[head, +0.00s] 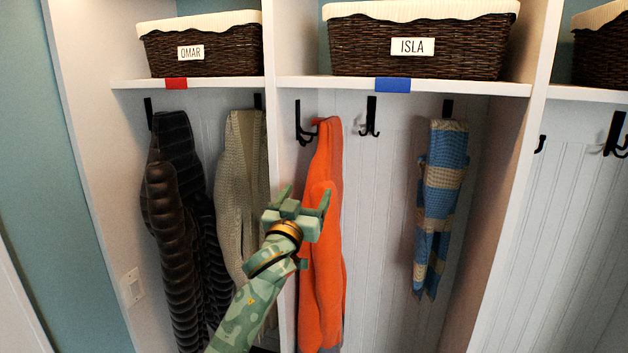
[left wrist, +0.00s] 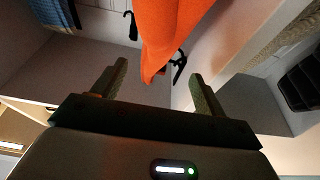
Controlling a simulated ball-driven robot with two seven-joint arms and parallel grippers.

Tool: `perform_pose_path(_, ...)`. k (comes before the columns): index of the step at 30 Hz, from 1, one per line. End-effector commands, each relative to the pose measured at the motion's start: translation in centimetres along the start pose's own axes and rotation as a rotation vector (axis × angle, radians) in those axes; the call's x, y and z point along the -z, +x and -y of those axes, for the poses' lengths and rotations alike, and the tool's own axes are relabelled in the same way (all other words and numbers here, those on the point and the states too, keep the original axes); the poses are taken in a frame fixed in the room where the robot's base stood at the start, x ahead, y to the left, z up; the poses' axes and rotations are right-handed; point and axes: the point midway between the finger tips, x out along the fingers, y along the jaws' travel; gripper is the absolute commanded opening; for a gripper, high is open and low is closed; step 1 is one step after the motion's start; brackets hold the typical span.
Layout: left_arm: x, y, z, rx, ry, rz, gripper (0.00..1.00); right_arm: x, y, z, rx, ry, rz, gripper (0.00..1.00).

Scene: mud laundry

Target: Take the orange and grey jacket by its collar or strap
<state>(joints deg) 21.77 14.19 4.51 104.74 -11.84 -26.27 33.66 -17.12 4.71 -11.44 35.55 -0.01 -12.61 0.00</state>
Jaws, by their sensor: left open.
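The orange jacket (head: 323,240) hangs from a black hook (head: 303,125) in the ISLA cubby, close to the divider; I see no clear grey part on it. Its narrow top is at the hook. My left gripper (head: 305,193) is in front of the jacket's upper part, below the hook, with fingers apart and pointing up. In the left wrist view the jacket (left wrist: 170,30) appears upside down, its narrow end in the gap ahead of the open, empty fingers (left wrist: 160,70). The gripper and forearm hide part of the jacket in the head view. My right gripper is not in view.
A white divider (head: 273,140) stands just left of the jacket. A dark puffer coat (head: 175,220) and a beige garment (head: 240,170) hang left of it. A blue and tan scarf (head: 440,185) hangs right. The shelf (head: 450,87) with wicker baskets (head: 420,60) is above.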

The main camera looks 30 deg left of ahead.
Motion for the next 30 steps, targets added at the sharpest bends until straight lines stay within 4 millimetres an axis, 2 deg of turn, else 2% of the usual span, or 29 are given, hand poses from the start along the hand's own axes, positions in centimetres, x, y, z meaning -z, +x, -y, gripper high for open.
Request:
perform_pose_path(8, -0.2, 4.7, 0.1, 0.000, 0.002, 0.000, 0.73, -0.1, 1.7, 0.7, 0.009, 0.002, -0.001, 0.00)
perform_pose_path(15, -0.1, 8.1, 0.0, 0.001, 0.001, 0.002, 0.73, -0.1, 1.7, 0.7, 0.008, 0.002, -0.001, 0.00)
perform_pose_path(21, -0.1, 9.4, 0.0, 0.001, 0.001, 0.002, 0.73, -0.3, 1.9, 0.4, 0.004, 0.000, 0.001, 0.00)
perform_pose_path(30, -0.1, 9.6, 0.0, 0.000, 0.001, 0.002, 0.73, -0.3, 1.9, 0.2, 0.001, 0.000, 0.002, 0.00)
